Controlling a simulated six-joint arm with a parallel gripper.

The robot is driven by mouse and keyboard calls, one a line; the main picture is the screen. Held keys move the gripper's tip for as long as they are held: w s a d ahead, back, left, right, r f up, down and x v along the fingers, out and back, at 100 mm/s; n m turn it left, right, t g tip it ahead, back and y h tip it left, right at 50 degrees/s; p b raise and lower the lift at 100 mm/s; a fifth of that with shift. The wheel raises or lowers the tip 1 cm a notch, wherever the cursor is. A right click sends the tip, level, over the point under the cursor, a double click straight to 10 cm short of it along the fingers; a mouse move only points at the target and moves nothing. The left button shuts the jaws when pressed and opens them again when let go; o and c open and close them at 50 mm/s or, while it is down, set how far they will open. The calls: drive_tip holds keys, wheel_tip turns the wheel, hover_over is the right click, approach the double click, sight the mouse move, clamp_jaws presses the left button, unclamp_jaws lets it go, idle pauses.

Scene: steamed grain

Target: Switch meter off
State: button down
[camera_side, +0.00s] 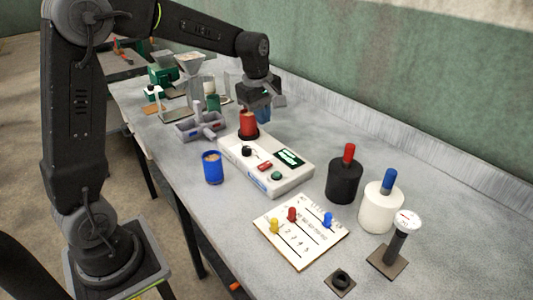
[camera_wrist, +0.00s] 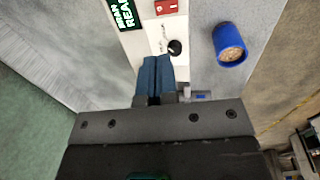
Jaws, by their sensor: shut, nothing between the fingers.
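The white meter (camera_side: 238,158) lies on the table in the side view, with a lit green display (camera_side: 289,157), a black knob (camera_side: 246,151), a red switch (camera_side: 265,167) and a green button (camera_side: 277,176). A red cup (camera_side: 249,122) stands at its far end. My gripper (camera_side: 263,115) is shut and empty, over the far end of the meter near the red cup. In the wrist view, its blue fingertips (camera_wrist: 154,62) point toward the black knob (camera_wrist: 174,47). The red switch (camera_wrist: 166,7) is at the top edge, beside the display (camera_wrist: 124,12). The switch's position cannot be read.
A blue cup of grain (camera_side: 212,168) stands left of the meter. A grey divided tray (camera_side: 200,126) is behind it. A board with coloured pegs (camera_side: 300,246), a black bottle (camera_side: 344,182), a white bottle (camera_side: 380,209) and a dial gauge (camera_side: 405,222) stand at the front right.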

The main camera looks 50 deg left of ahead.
sight(264, 166)
drive_tip(key=f, duration=0.4)
drive_tip(key=w+f, duration=0.1)
drive_tip(key=f, duration=0.9)
drive_tip(key=shift+w, duration=0.35)
drive_tip(key=shift+f, duration=0.2)
drive_tip(key=shift+s+r, duration=0.15)
drive_tip(key=shift+s, duration=0.6)
wheel_tip(264, 166, up, 14)
drive_tip(key=s, duration=0.1)
drive_tip(key=shift+s, duration=0.35)
